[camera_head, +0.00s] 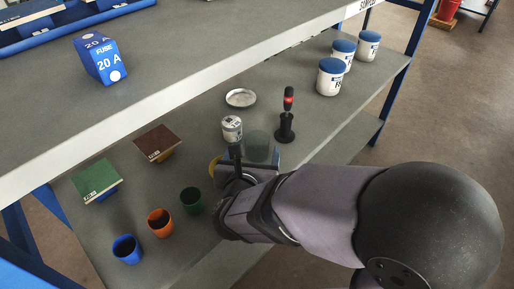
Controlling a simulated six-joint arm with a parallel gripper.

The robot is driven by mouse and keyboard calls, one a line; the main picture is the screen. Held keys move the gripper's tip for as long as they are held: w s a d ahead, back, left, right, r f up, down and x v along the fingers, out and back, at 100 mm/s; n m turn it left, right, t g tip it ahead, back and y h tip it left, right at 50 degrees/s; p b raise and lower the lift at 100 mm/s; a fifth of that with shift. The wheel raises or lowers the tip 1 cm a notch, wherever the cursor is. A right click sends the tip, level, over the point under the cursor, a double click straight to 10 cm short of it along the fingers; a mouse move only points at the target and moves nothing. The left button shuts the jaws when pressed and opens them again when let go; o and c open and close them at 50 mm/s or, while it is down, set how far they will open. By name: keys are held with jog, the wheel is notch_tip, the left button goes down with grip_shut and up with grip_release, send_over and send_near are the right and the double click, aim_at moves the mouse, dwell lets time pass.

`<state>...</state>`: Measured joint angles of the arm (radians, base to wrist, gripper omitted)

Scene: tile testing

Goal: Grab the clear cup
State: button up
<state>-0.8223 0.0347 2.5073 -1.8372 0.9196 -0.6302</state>
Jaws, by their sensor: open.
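The clear cup (258,142) is a see-through, greyish cup on the lower shelf, near the middle of the view. My gripper (256,156) reaches in from the right and is open. Its fingers show on the left and right of the cup's lower part. The gripper hides the cup's base, and I cannot tell whether the fingers touch it.
A small labelled can (232,128) stands close behind-left of the cup. A black-and-red tool on a stand (286,118) is to the right. Green (191,201), orange (160,223) and blue (127,249) cups stand front-left. The upper shelf (200,70) overhangs behind.

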aim_at(255, 149)
jog(key=shift+w+d+f, duration=0.1)
jog(key=shift+w+f, duration=0.15)
jog(key=shift+w, duration=0.3)
jog(key=shift+f+b+x, duration=0.2)
jog(key=shift+b+x, duration=0.7)
jog(key=shift+x, duration=1.3)
jog(key=shift+w, duration=0.35)
jog(key=c, duration=1.2)
